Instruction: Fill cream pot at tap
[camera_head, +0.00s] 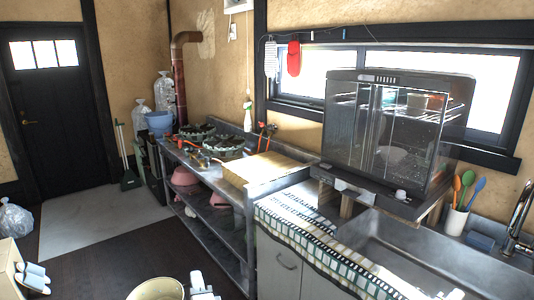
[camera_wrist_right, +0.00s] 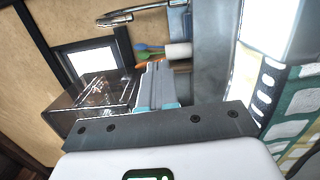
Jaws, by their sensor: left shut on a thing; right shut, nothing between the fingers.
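The cream pot (camera_head: 157,289) is at the bottom edge of the head view, its round rim showing and its lower part cut off. My left gripper (camera_head: 200,286) is white, beside the pot's right side, and shut on it; the contact itself is cut off by the frame. The metal tap (camera_head: 521,215) rises at the right edge of the head view, over the sink (camera_head: 410,255). The tap also shows at the top of the right wrist view (camera_wrist_right: 130,16). My right gripper (camera_wrist_right: 157,88) is shut and empty in the wrist view, apart from the tap.
A dark glass-fronted dish cabinet (camera_head: 390,130) stands left of the tap. A cup of coloured utensils (camera_head: 456,221) stands beside the sink.

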